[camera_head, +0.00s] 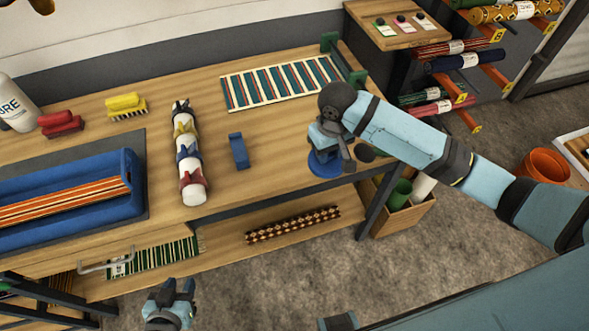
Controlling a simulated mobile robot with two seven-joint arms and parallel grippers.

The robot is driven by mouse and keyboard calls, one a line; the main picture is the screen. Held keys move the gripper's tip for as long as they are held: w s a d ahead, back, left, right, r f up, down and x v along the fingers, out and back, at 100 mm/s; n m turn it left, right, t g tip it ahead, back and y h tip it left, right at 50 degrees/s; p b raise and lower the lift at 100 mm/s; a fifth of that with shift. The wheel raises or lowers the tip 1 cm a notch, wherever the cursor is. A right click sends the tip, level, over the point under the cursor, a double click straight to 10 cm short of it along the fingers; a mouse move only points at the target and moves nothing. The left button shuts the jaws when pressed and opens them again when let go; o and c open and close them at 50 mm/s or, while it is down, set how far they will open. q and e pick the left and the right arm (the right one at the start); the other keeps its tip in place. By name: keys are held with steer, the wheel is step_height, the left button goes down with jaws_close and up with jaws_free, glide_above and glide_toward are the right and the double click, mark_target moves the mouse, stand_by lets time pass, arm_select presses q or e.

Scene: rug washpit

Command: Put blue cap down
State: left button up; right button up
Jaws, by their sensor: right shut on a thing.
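The blue cap (325,167) is a round blue disc at the bench's front right. My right gripper (329,148) points down from above and is shut on it, hiding its upper part. I cannot tell whether the cap touches the bench top. My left gripper (178,286) is low in front of the bench, away from the cap; its two fingers stand apart with nothing between them.
The wooden bench (270,140) has free room left of the cap. On it are a blue clip-like block (239,151), a white roll with coloured clamps (187,150), a striped rug (280,83) and a blue tray (137,205). A dark disc (364,152) lies right of the cap.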

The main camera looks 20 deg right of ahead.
steer(key=w+a+r+n+b, duration=0.25)
steer(key=w+a+r, duration=0.25)
steer(key=w+r, duration=0.3)
steer(key=shift+n, duration=0.25)
steer(key=f, duration=0.4)
steer(key=f+p, duration=0.1)
steer(key=f, duration=0.4)
steer(key=s+f, duration=0.1)
steer(key=f, duration=0.3)
steer(key=shift+a+f+p, duration=0.1)
steer(key=shift+f+p, duration=0.15)
steer(key=shift+p, duration=0.05)
steer(key=shift+f, duration=2.5)
steer(key=shift+f, duration=0.1)
steer(key=o, duration=0.9)
